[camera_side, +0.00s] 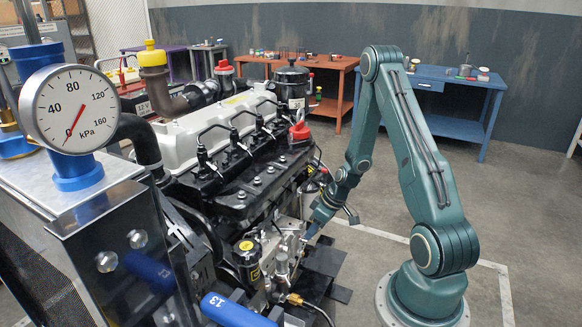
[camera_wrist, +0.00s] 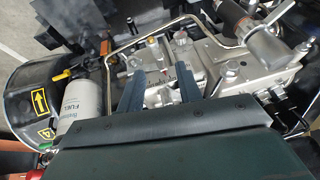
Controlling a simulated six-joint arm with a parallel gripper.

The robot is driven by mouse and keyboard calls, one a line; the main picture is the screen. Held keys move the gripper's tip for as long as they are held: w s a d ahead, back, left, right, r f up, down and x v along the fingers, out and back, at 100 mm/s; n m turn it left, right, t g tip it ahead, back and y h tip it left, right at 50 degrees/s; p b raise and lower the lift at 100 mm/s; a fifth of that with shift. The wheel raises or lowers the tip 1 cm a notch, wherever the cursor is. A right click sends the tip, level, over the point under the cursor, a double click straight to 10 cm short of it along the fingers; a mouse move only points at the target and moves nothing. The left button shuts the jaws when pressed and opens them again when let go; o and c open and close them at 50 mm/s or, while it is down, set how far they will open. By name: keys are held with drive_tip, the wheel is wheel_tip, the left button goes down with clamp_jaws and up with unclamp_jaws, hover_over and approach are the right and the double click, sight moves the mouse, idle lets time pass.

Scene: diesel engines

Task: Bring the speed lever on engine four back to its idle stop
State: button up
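The engine (camera_side: 240,165), a black block with a silver top cover, fills the middle of the side view. My gripper (camera_side: 307,236) is low beside its near right side, at the silver pump housing. In the wrist view my gripper (camera_wrist: 160,82) has two dark blue fingers spread apart. Between and just beyond them lies silver metalwork with a marked scale (camera_wrist: 157,81) and a small red spot above it. I cannot tell for certain which piece is the speed lever, or whether a finger touches it. Nothing is clearly held.
A bent metal pipe (camera_wrist: 192,19) arches over the pump area. A pressure gauge (camera_side: 70,108) stands at left.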

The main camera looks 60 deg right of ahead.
drive_tip(key=shift+x, duration=1.75)
clamp_jaws()
